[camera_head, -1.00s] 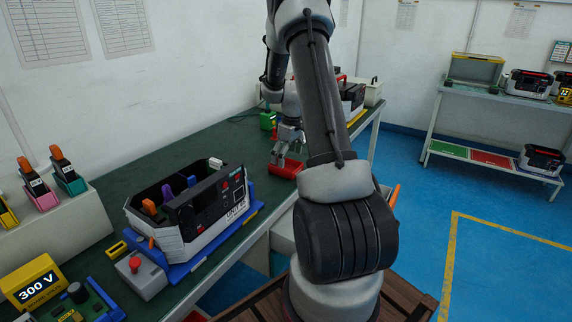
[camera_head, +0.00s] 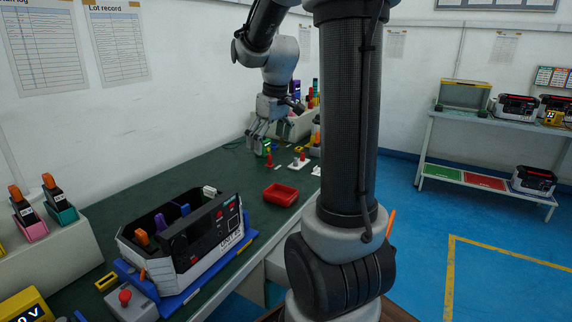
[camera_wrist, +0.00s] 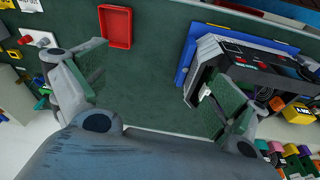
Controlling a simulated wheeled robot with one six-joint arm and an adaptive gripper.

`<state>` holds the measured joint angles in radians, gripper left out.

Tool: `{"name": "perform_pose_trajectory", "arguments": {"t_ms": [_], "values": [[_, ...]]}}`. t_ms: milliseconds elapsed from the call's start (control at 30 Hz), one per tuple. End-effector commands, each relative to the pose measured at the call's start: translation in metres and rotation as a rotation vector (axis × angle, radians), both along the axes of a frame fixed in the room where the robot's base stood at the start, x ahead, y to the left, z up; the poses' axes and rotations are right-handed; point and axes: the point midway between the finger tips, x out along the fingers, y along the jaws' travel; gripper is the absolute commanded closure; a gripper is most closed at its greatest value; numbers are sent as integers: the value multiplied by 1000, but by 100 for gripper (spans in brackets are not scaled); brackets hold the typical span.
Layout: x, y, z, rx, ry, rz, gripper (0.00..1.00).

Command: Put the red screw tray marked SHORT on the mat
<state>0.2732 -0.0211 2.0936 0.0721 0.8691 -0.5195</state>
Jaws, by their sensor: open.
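A small red tray (camera_head: 281,194) lies flat on the dark green bench top, to the right of the black and white device. It also shows in the wrist view (camera_wrist: 116,27) at the top, and it looks empty. No SHORT marking can be read on it. My gripper (camera_head: 260,150) is open and empty, above the bench behind the tray and apart from it. In the wrist view its fingers (camera_wrist: 150,82) are spread wide over bare bench. I cannot tell which surface is the mat; a green panel (camera_head: 445,173) and a red panel (camera_head: 486,183) lie on the right-hand table's lower shelf.
The device (camera_head: 186,240) sits in a blue holder (camera_head: 205,283) on the bench. A grey box with a red button (camera_head: 127,305) stands in front. Small red and white parts (camera_head: 298,163) stand behind the tray. The bench between device and tray is clear.

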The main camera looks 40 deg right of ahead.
Motion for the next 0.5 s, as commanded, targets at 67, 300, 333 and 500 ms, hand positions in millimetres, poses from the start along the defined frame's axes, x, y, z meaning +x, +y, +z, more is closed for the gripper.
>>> {"name": "perform_pose_trajectory", "arguments": {"t_ms": [67, 300, 333, 500], "values": [[-26, 22, 18, 0, -28, -19, 3], [-108, 70, 41, 18, -94, -101, 3], [-118, 75, 41, 21, -102, -111, 3], [-165, 92, 37, 44, -141, -161, 3]]}}
